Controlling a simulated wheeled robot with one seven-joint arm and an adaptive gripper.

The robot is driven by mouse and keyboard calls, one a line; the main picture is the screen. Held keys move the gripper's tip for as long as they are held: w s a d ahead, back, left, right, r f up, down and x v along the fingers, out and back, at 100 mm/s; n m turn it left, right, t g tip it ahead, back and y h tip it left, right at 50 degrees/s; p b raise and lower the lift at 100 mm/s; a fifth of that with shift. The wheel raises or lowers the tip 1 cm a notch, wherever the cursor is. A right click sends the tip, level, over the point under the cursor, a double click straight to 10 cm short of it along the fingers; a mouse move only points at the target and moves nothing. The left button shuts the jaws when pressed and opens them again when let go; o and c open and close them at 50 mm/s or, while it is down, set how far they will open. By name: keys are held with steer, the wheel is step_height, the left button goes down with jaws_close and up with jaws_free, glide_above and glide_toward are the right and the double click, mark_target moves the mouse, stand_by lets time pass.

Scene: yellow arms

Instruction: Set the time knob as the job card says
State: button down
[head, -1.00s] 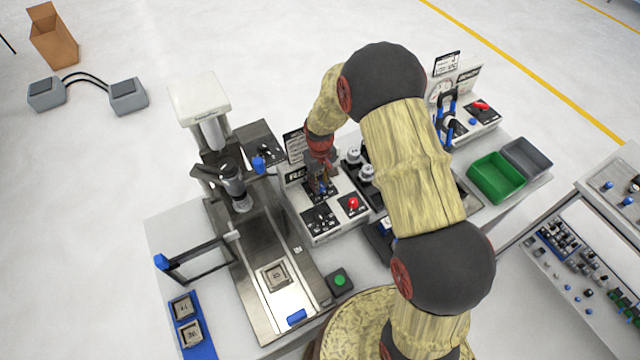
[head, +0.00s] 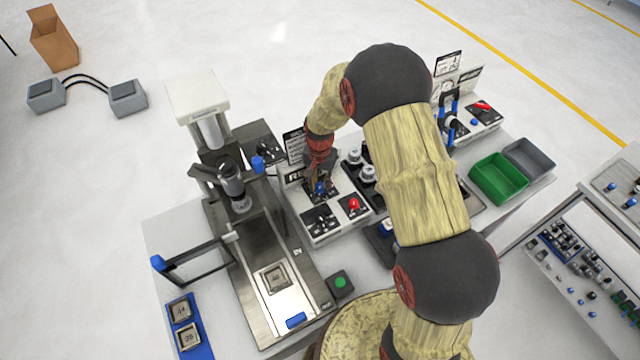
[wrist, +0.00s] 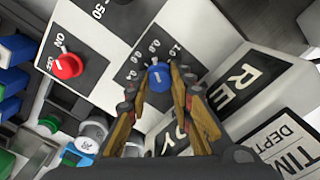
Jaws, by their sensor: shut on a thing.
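A blue knob (wrist: 159,77) with a white pointer line sits on a black dial plate marked 0.6, 0.8 and 1.0. My gripper (wrist: 160,82) is shut on this knob, one finger on each side; in the head view the gripper (head: 320,186) is over the white control box (head: 325,233). The pointer's exact reading is hard to make out. The job card (wrist: 288,140) shows partly at the lower right of the wrist view, with "TIM" and "DEPTH" legible; the card (head: 294,146) stands behind the box in the head view, too small to read.
A red ON/OFF knob (wrist: 66,66) is beside the dial. Another plate marked 50 (wrist: 110,12) is at the top. A press (head: 232,185) stands left of the box, and white-capped knobs (head: 355,156) stand close on its right. A green button (head: 340,282) is in front.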

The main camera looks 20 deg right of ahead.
mark_target(320, 185)
steer(key=shift+m, duration=0.6)
steer(key=shift+w, duration=0.1)
steer(key=c, duration=1.6)
jaws_free()
steer(key=shift+o, duration=0.2)
step_height(320, 185, up, 12)
